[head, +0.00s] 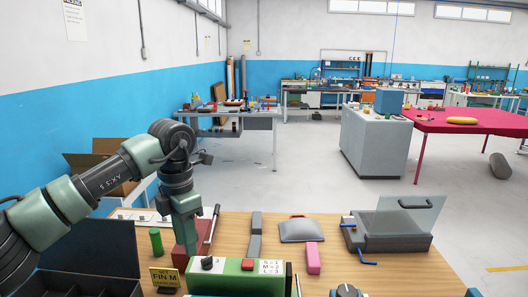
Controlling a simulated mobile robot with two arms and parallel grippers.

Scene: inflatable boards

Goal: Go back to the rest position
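My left arm comes in from the left, bends at the elbow and points down over the near wooden table. My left gripper (187,222) is at its end, low over the left part of the table, in front of or beside a dark red block (181,260). Its fingertips are too small and dark to make out, so I cannot tell whether it is open or holds anything.
The wooden table (345,278) carries a green box (225,281), a yellow "FIN M" sign (164,277), a pink block (313,258), a grey pillow-like piece (300,230) and a grey case with a raised clear lid (388,236). A black compartment box (75,285) is at left. Open floor lies beyond.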

